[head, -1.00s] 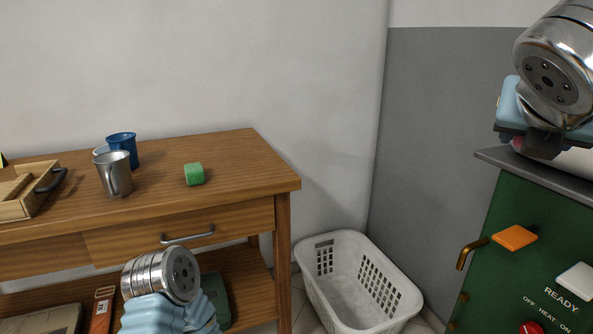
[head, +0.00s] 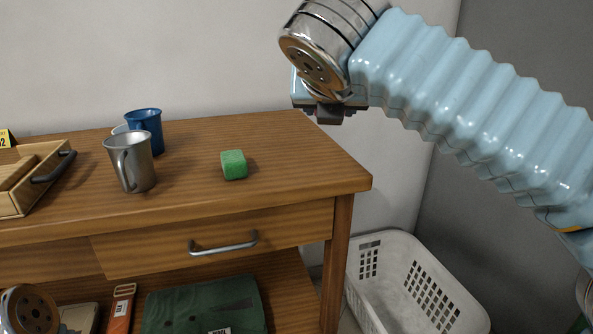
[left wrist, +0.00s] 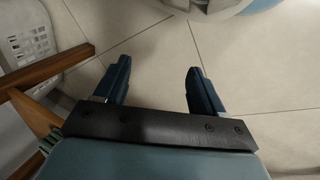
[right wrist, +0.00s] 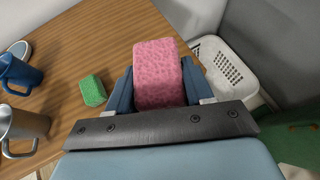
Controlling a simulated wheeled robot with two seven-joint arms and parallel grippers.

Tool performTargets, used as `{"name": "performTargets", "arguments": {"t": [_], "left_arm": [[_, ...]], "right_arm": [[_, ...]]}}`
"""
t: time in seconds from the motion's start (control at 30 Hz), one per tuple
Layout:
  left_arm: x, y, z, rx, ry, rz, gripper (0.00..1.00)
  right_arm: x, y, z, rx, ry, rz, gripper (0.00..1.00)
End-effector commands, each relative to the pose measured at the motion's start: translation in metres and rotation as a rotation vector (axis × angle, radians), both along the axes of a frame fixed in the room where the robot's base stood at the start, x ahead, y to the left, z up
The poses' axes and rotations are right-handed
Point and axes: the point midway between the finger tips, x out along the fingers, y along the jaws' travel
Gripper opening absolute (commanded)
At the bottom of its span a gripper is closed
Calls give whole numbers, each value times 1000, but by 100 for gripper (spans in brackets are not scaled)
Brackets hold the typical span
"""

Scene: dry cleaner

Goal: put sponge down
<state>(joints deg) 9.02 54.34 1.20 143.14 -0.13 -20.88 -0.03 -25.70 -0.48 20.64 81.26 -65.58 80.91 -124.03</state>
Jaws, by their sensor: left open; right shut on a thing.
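A pink sponge (right wrist: 157,75) is held between the two fingers of my right gripper (right wrist: 160,85) in the right wrist view. In the head view my right gripper (head: 330,110) hangs above the right end of the wooden table (head: 300,165); the sponge can hardly be made out there. A green sponge (head: 234,165) lies on the tabletop, left of my right gripper; it also shows in the right wrist view (right wrist: 92,90). My left gripper (left wrist: 157,75) is open and empty over the tiled floor.
A steel mug (head: 132,165) and a blue mug (head: 147,128) stand left of the green sponge. A wooden tray (head: 50,165) is at the far left. A white basket (head: 405,285) stands on the floor right of the table. The tabletop's right part is clear.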

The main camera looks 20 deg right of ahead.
Motion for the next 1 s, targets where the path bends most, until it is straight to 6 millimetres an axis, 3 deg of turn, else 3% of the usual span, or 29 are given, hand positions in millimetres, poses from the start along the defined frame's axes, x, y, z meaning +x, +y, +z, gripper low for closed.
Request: {"name": "performTargets", "arguments": {"t": [0.03, 0.3, 0.4, 0.77, 0.87, 1.0], "left_arm": [[0, 1, -7, 1, 0, 1, 70], [1, 2, -8, 3, -3, 5, 70], [2, 4, -15, 6, -5, 8, 70], [3, 6, -20, 10, -7, 12, 70], [4, 7, -24, 11, -7, 13, 70], [5, 11, -37, 17, -10, 20, 70]], "right_arm": [[9, 2, -12, -1, 2, 3, 18], [82, 6, -41, -1, 5, 4, 18], [100, 6, -61, -3, 3, 3, 18], [125, 8, -90, -1, 1, 3, 18], [136, 8, -104, -3, 2, 4, 18], [135, 8, -130, -2, 2, 4, 18]]}}
